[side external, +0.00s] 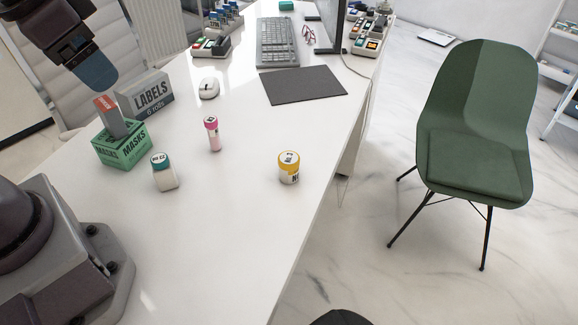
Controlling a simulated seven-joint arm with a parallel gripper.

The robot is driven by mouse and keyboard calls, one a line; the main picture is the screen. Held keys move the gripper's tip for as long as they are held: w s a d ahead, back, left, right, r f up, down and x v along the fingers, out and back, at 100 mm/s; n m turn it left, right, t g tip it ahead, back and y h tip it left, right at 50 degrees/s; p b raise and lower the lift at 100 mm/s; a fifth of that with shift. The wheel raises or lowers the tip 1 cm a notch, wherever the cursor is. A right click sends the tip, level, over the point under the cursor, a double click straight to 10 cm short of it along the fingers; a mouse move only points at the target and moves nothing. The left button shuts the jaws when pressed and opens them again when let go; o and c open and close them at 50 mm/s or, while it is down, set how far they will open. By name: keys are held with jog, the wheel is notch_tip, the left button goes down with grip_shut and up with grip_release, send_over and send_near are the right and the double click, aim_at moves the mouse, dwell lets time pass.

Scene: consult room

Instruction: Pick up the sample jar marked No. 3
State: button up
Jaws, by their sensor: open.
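Three small capped containers stand upright on the white desk (232,235). One has a yellow cap and yellow-and-white body (289,169), at the right near the desk edge. One has a teal cap and a pale body (165,177), nearest my base. One is slimmer and pink (213,137), between and behind them. The cap and side marks are too small to read surely, so I cannot tell which is No. 3. My gripper (97,78) is open, high at the upper left, apart from all three. The gap between its fingers is hidden from this side.
A green MASKS box (122,148) with a grey-and-red box (110,116) on it and a LABELS box (151,95) stand below my gripper. A mouse (209,88), keyboard (277,43) and dark mat (304,85) lie farther back. The desk front is clear.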

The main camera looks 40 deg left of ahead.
jog(key=w+a+f+m+g+y, duration=0.3)
jog(key=w+f+m+g+y, duration=0.15)
jog(key=f+y, duration=0.2)
jog(key=m+t+h, duration=0.4)
jog(key=m+t, duration=1.4)
jog(key=m, duration=1.1)
send_near(283, 164)
jog(key=w, duration=0.2)
jog(key=w+a, duration=0.1)
jog(key=w, duration=0.1)
jog(key=w+a, duration=0.1)
jog(key=w, duration=0.1)
jog(key=shift+w+f, duration=0.25)
jog(key=shift+w, duration=0.15)
jog(key=w, duration=0.5)
jog(key=shift+w+a+r, duration=0.1)
jog(key=shift+w+r, duration=0.05)
jog(key=shift+r, duration=0.05)
jog(key=c, duration=1)
